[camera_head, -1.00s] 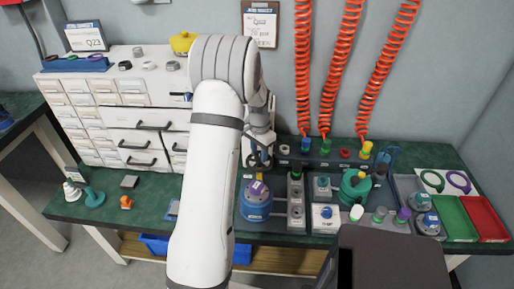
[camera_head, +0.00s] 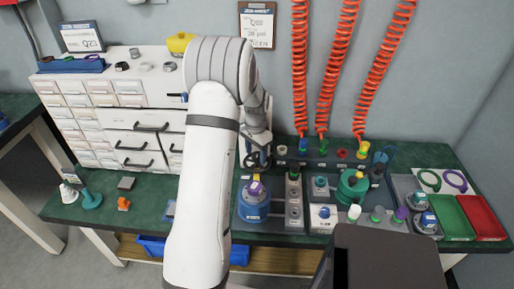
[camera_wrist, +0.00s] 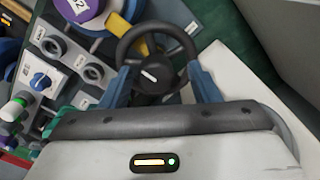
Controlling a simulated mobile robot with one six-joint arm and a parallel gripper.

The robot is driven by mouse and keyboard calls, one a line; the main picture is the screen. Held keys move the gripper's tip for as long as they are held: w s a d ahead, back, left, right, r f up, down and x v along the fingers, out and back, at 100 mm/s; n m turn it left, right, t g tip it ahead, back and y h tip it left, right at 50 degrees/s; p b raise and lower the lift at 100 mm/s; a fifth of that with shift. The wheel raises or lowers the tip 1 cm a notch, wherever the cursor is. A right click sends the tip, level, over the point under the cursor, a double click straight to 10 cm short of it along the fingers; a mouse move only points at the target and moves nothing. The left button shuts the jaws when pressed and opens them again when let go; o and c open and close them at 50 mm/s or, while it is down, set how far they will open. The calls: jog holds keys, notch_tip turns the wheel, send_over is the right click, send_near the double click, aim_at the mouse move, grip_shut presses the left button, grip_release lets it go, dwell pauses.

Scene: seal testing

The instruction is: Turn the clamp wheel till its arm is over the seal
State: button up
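The black clamp wheel (camera_wrist: 155,57) with a white mark on its hub is in the middle of the wrist view. It also shows in the head view (camera_head: 257,159), below the end of my arm. My gripper (camera_wrist: 160,70) has its two blue fingers spread wide, one at each side of the wheel rim. I cannot tell whether they press on it. A blue round fixture (camera_head: 254,207) with a purple, labelled top stands just in front of the wheel. The purple top (camera_wrist: 84,8) is cut by the upper edge of the wrist view.
A grey fixture block (camera_head: 294,205) and a white box with a blue knob (camera_head: 322,217) stand right of the blue fixture. A green round fixture (camera_head: 352,187) is farther right. White drawers (camera_head: 100,115) stand left. Red coiled hoses (camera_head: 337,70) hang behind.

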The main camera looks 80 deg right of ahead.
aim_at(255, 154)
notch_tip(255, 154, up, 8)
jog(key=shift+f, duration=0.1)
dwell(0.4)
jog(key=shift+w, duration=0.1)
dwell(0.4)
jog(key=w+a+r+n+p, duration=0.1)
jog(key=w+a+r+n, duration=0.25)
jog(key=w+a, duration=0.4)
jog(key=w+a+r+n+p, duration=0.1)
jog(key=w+a+r+n, duration=0.25)
jog(key=w, duration=0.65)
jog(key=w+a+r+n, duration=0.2)
jog(key=w+a+r, duration=0.15)
jog(key=a, duration=0.35)
jog(key=w+a+r+n, duration=0.2)
jog(key=w+a+n, duration=0.1)
jog(key=w+a, duration=0.3)
jog(key=a+r+n+t+p, duration=0.25)
jog(key=a+n, duration=0.35)
jog(key=a, duration=1.3)
jog(key=s+a+n, duration=0.6)
jog(key=a, duration=0.6)
jog(key=shift+a+n, duration=0.3)
jog(key=shift+n, duration=0.1)
